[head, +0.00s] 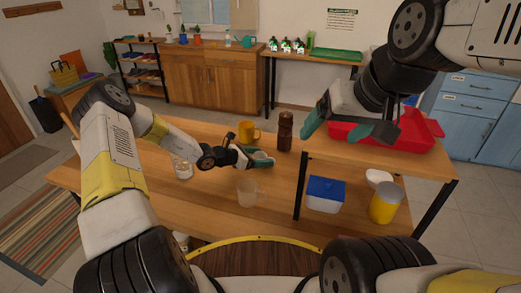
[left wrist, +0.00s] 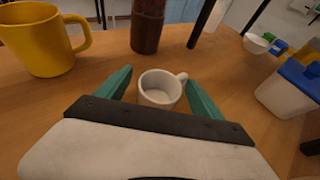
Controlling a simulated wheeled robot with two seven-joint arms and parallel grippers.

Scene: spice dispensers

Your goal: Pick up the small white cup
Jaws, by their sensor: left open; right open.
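The small white cup (head: 262,157) stands upright on the wooden table. It is clearer in the left wrist view (left wrist: 158,92), with its handle towards the right finger. My left gripper (left wrist: 157,75) is open, with one teal finger on each side of the cup. The handle is close to the right finger; I cannot tell if they touch. In the head view my left gripper (head: 258,158) hides most of the cup. My right gripper (head: 346,124) is open and empty above the raised shelf at the right, in front of the red tray.
A yellow mug (head: 248,132) and a dark brown grinder (head: 285,132) stand just behind the cup. A clear mug (head: 247,193) stands in front of it. A blue-lidded container (head: 325,195), a white bowl (head: 378,177) and a yellow canister (head: 385,204) are at the right.

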